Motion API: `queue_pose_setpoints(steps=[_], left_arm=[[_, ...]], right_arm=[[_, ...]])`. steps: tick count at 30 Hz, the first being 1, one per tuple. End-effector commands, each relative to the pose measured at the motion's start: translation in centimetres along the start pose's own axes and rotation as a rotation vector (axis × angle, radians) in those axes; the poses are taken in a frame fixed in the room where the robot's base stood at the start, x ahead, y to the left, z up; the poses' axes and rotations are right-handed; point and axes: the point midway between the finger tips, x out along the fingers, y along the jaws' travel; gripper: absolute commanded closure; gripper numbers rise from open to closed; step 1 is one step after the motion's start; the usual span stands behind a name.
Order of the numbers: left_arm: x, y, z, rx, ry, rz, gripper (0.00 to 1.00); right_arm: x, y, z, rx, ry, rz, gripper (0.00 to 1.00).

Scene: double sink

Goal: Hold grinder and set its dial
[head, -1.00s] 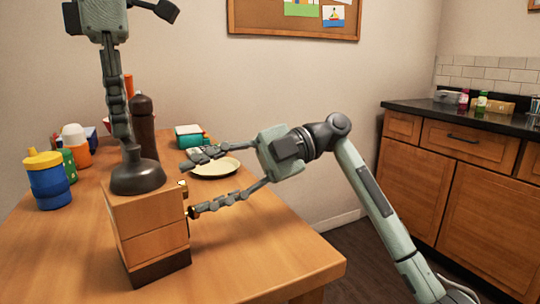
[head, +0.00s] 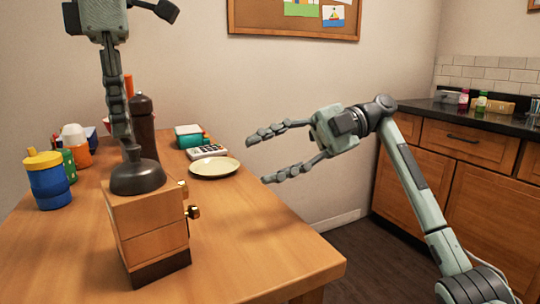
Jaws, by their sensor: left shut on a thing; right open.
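The grinder (head: 150,235) is a wooden box with a dark base and a dark domed top, upright near the front left of the table. A small brass dial (head: 193,212) sticks out from its right side, with another brass bit above it. My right gripper (head: 258,162) is open and empty, in the air right of the grinder and clear of the dial.
A tall dark mill (head: 143,125) stands close behind the grinder. A cream plate (head: 214,167) and a calculator-like device (head: 206,151) lie farther back. A blue cup with a yellow lid (head: 48,182) stands left. The table's right front (head: 270,250) is clear.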

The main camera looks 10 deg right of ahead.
Motion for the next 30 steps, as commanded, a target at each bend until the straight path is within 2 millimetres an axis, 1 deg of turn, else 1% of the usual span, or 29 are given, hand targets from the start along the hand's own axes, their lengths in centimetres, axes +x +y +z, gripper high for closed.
queue_pose_setpoints(steps=[3, 4, 9, 17, 20, 23, 26, 30], left_arm=[[0.0, 0.0, 0.0, 0.001, 0.0, -0.001, 1.0], [0.0, 0.0, 0.0, 0.001, 0.0, -0.001, 0.75], [0.0, 0.0, 0.0, 0.001, 0.0, 0.0, 0.54], [0.0, 0.0, 0.0, 0.0, 0.0, 0.0, 0.54], [-0.4, 0.0, 0.0, 0.0, 0.0, 0.001, 0.54], [-1.6, 0.0, 0.1, -0.001, 0.001, 0.003, 0.54], [-3.6, 0.0, 0.0, -0.004, -0.002, 0.007, 0.54], [-6.9, 0.0, 0.0, -0.005, -0.001, 0.009, 0.54]], right_arm=[[0.0, 0.0, 0.0, 0.0, 0.0, 0.0, 0.54], [0.0, 0.0, 0.0, 0.0, 0.0, 0.0, 0.54], [0.1, 0.0, 0.0, 0.0, 0.0, 0.0, 0.54], [0.1, 0.0, 0.0, 0.0, 0.0, 0.0, 0.54], [0.1, 0.0, 0.0, 0.0, 0.0, 0.0, 0.54], [0.1, 0.0, 0.0, 0.0, 0.0, 0.0, 0.54], [0.1, 0.0, 0.0, 0.0, 0.0, 0.0, 0.54], [0.1, 0.0, 0.0, 0.0, 0.0, 0.0, 0.54]])
